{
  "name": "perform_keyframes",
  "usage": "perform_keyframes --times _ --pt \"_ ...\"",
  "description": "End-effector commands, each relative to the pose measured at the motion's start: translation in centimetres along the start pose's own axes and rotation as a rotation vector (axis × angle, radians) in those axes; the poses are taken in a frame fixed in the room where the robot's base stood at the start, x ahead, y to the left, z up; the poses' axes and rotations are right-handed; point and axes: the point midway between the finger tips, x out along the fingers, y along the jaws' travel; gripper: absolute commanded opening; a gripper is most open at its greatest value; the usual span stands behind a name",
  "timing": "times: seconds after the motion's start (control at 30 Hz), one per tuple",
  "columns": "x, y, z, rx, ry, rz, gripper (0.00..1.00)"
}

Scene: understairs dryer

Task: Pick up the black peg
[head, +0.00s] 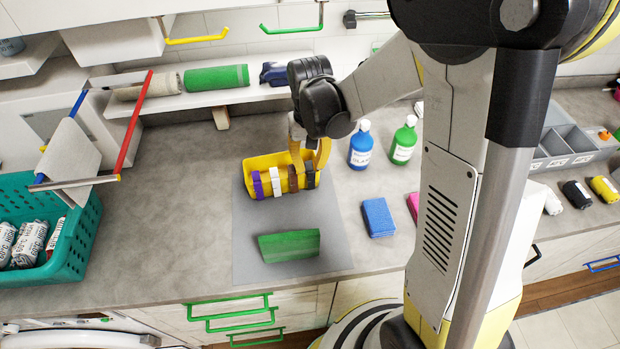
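A yellow bin (265,163) stands on a grey mat (335,232) on the counter. Several pegs sit in a row along its front rim: a purple peg (258,186), a white peg (276,182), a brown peg (293,178) and the black peg (310,176) at the right end. My gripper (308,163) reaches down over the right end of the bin. Its yellow fingers are spread, just above the brown and black pegs. I cannot tell whether a finger touches the black peg.
A blue bottle (361,147), a green bottle (404,142) and a blue sponge (378,217) stand to the right. A teal basket (85,240) is at the left.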

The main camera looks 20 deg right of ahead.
Motion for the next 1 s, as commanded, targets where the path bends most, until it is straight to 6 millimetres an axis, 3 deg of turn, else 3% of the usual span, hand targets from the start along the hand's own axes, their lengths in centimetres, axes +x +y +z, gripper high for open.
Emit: perform_keyframes --times 0.1,0.37,0.47,0.83,1.0 --pt "1.6 0.0 -0.1 0.0 0.0 0.0 0.23" --pt "1.8 0.0 -0.1 0.0 0.0 0.0 0.23" --pt "1.8 0.0 -0.1 0.0 0.0 0.0 0.06" --pt "1.7 0.0 -0.1 0.0 0.0 0.0 0.05" --pt "0.8 0.0 0.0 0.0 0.0 0.0 0.05"
